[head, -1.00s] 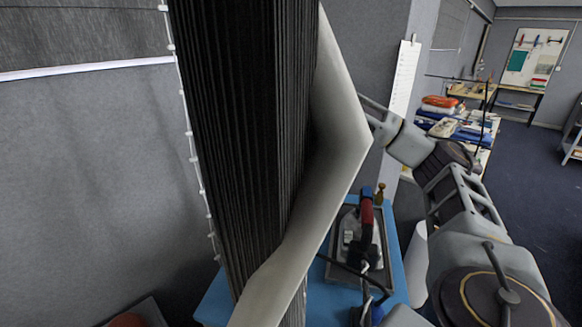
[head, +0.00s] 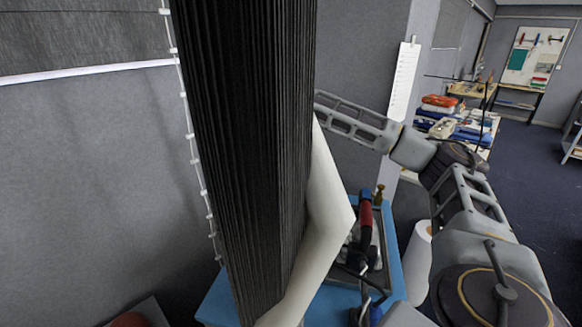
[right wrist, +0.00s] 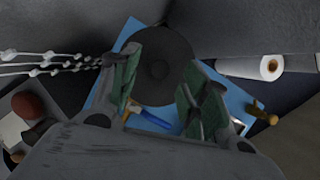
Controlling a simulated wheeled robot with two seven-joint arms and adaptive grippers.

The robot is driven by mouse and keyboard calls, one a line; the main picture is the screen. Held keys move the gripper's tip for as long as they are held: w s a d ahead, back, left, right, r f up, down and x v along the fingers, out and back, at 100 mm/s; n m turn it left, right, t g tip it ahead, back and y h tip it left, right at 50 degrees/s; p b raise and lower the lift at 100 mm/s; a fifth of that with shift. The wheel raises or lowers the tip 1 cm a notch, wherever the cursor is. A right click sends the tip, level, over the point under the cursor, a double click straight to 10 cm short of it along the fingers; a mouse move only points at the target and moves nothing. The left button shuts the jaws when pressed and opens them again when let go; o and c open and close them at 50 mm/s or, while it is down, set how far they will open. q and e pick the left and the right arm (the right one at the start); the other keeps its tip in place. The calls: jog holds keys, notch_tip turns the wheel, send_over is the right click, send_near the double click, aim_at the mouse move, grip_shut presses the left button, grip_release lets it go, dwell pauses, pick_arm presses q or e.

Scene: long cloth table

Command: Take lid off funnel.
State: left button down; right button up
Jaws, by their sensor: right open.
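In the right wrist view, a dark round disc (right wrist: 157,48) with concentric rings and a small centre lies beyond my right gripper (right wrist: 162,70). It looks like a lid seen face on, but I cannot tell for sure, and no funnel body shows under it. The gripper is open, its green-padded fingers on either side of the disc's lower part in the picture. Nothing is seen between the pads, and contact cannot be told. In the head view my right forearm runs behind a black pleated sheet, which hides this gripper. My left gripper is not in view.
The black pleated sheet (head: 245,150) and a pale bent panel (head: 325,220) block much of the head view. Behind them stands a blue-topped table (head: 218,300) with a red-handled iron (head: 366,215). A white roll (head: 418,258) stands beside it. A bead chain (right wrist: 45,62) hangs at left.

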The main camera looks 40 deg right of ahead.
jog(key=shift+x, duration=1.05)
jog(key=c, duration=1)
